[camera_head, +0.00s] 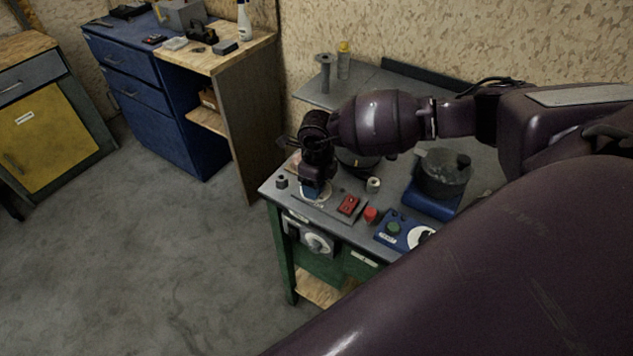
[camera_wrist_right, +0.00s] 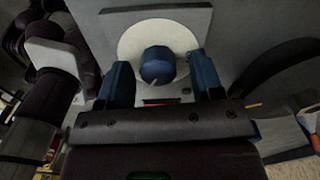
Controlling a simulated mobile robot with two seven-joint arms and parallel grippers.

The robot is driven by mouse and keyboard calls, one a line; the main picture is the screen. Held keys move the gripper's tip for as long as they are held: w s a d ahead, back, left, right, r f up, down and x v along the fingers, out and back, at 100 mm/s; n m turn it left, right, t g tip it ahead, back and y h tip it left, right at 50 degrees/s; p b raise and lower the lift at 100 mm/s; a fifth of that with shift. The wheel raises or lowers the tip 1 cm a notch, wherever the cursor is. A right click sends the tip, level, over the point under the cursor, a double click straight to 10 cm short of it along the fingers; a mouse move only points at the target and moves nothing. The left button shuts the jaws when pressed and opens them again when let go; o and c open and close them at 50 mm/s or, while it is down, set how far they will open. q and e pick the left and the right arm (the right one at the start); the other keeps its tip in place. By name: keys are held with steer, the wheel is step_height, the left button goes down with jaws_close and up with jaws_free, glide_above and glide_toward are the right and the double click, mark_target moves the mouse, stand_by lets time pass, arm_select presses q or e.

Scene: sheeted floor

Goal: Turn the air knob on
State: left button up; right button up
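A blue round knob (camera_wrist_right: 157,65) with a pale pointer mark sits on a white round dial (camera_wrist_right: 132,42) in the right wrist view. My right gripper (camera_wrist_right: 161,66) is open, with one blue finger on each side of the knob. Small gaps show between the fingers and the knob, so it does not look gripped. In the head view my right gripper (camera_head: 316,187) points down over the left part of the grey bench top and mostly hides the knob. I cannot read a label naming it as the air knob.
The bench (camera_head: 285,238) also carries a red switch (camera_head: 348,205), a red button (camera_head: 370,215), a blue box with a green knob (camera_head: 393,228) and a dark pot (camera_head: 443,174). A round dial (camera_head: 317,243) is on its front. Open floor (camera_head: 150,260) lies to the left.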

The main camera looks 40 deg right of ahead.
steer(key=shift+r, duration=0.5)
step_height(320, 180, up, 10)
steer(key=shift+b, duration=0.3)
steer(key=shift+f, duration=0.15)
stand_by(0.4)
